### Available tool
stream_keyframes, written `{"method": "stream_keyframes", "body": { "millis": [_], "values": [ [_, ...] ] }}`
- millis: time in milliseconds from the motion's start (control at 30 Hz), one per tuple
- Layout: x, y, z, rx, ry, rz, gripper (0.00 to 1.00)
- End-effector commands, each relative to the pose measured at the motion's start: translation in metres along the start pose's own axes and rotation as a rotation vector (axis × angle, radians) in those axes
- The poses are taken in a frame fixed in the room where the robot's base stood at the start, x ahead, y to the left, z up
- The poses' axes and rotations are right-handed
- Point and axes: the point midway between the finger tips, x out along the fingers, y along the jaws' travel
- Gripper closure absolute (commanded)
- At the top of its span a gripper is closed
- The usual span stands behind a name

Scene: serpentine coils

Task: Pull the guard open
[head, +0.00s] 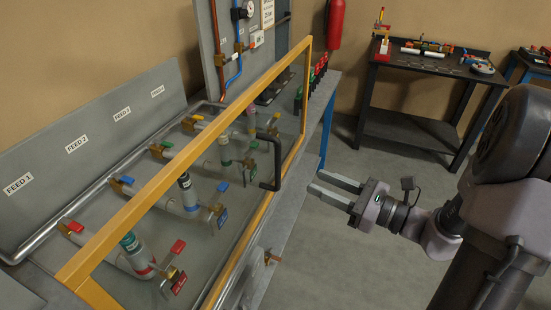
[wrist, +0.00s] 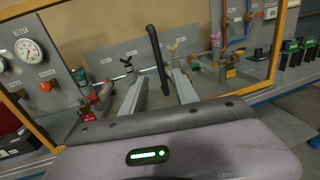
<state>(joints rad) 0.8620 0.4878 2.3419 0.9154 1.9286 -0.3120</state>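The guard (head: 170,172) is a clear panel in a yellow frame, standing in front of the pipework on the bench. It looks closed. Its black bar handle (head: 278,165) is on the panel's right part, near the frame's right edge. My gripper (head: 313,182) is open and empty, to the right of the handle, with its fingers pointing at it and a gap between. In the wrist view the handle (wrist: 156,55) stands upright, slightly tilted, and lines up between the two open fingers (wrist: 160,80). No contact shows.
Behind the guard are several pipes with coloured valves and labels FEED 1 to FEED 4 (head: 18,184). A brass fitting (head: 271,257) sits at the bench front. A red extinguisher (head: 335,24) hangs on the wall. A dark table (head: 425,68) stands at the back. The floor (head: 330,255) beside the bench is clear.

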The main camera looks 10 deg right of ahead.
Motion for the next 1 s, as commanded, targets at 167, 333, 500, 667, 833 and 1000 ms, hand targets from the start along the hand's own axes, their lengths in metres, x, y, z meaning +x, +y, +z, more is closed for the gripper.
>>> {"method": "stream_keyframes", "body": {
  "millis": [167, 333, 500, 667, 833, 1000],
  "values": [
    [0.056, 0.003, -0.003, -0.002, 0.001, 0.01, 0.64],
    [0.096, 0.003, -0.002, -0.002, 0.001, 0.008, 0.64],
    [0.116, 0.002, -0.001, -0.002, 0.003, 0.006, 0.64],
    [0.12, 0.002, 0.0, 0.0, 0.002, 0.003, 0.64],
    [0.12, 0.002, 0.0, 0.0, 0.002, 0.004, 0.64],
    [0.12, 0.002, 0.0, -0.001, 0.002, 0.004, 0.97]
  ]
}}
